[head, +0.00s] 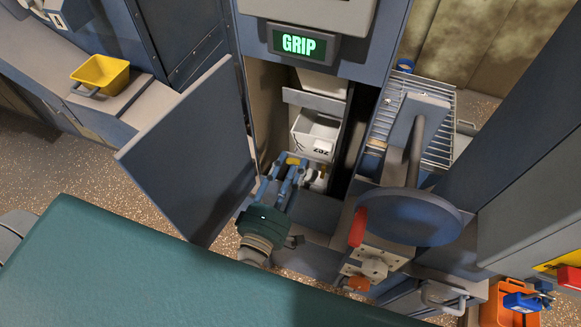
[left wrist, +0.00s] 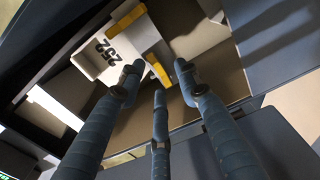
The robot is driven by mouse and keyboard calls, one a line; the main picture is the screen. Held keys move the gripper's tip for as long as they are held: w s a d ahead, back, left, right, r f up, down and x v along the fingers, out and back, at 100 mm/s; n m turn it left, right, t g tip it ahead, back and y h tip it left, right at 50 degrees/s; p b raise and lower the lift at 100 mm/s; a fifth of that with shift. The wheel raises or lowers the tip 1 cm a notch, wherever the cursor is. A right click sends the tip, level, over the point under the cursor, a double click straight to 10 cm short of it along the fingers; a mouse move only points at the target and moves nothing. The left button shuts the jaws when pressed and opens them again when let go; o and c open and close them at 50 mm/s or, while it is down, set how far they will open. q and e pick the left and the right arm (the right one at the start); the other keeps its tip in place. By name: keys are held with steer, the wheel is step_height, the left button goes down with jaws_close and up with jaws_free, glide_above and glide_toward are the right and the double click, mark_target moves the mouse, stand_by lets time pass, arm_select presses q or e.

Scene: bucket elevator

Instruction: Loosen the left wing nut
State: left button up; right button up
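A white bucket (head: 315,133) with a black number label sits inside the open elevator casing; it also shows in the left wrist view (left wrist: 95,62). Two yellow parts show there: one at the bucket's far edge (left wrist: 128,19) and one nearer the fingers (left wrist: 158,69). They look like wing nuts, but their wings are not clear. In the head view a yellow part (head: 293,161) shows at my left fingertips. My left gripper (left wrist: 158,80) has its three fingers spread around the nearer yellow part, with no clear contact. My right gripper is not in view.
A grey door (head: 195,155) stands open left of the casing. A lit sign (head: 300,44) reads GRIP above the opening. A dark blue disc (head: 410,217) and a red handle (head: 357,228) stand close on the right. A yellow bucket (head: 101,73) rests at the left.

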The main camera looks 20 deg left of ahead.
arm_select(q)
steer(key=shift+s, duration=0.2)
steer(key=s, duration=1.1)
steer(key=shift+s+a, duration=0.2)
steer(key=shift+s, duration=0.15)
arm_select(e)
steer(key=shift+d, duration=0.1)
